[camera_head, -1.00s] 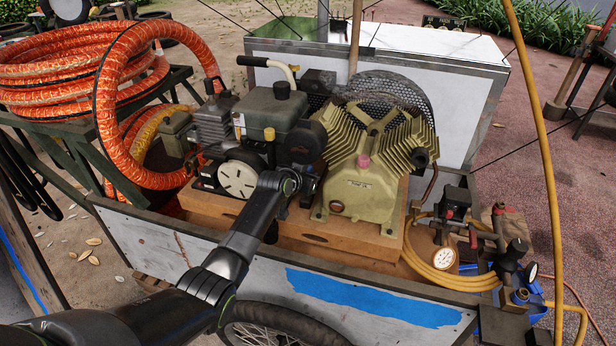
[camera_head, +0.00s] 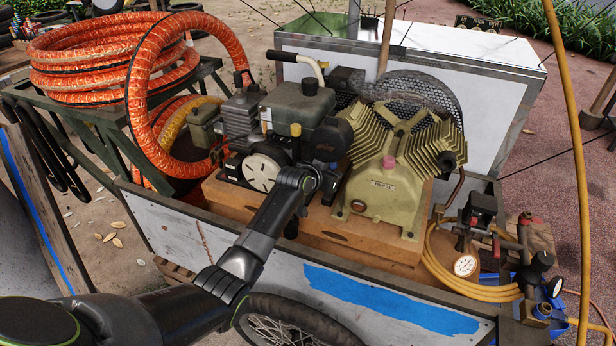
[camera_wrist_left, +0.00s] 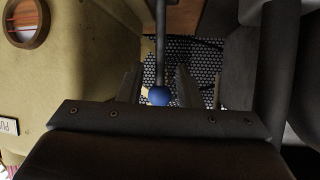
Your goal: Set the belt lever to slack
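In the left wrist view, a thin grey lever rod ending in a blue ball knob (camera_wrist_left: 159,95) hangs down from the top middle. My left gripper (camera_wrist_left: 157,84) shows there as two dark fingers, one on each side of the rod and knob, with visible gaps, so it is open. In the head view the left gripper (camera_head: 318,177) reaches between the engine (camera_head: 300,105) and the yellow-green pump (camera_head: 392,185); its fingertips are mostly hidden, and the lever is hidden there too. The perforated belt guard (camera_head: 425,93) stands behind the pump. My right gripper is not in view.
The pump and engine crowd the gripper on both sides. The cart's side wall (camera_head: 190,240) runs under my left arm. Orange hose coils (camera_head: 85,75) lie at the left. A gauge (camera_head: 465,265) and yellow hose (camera_head: 435,245) are at the right.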

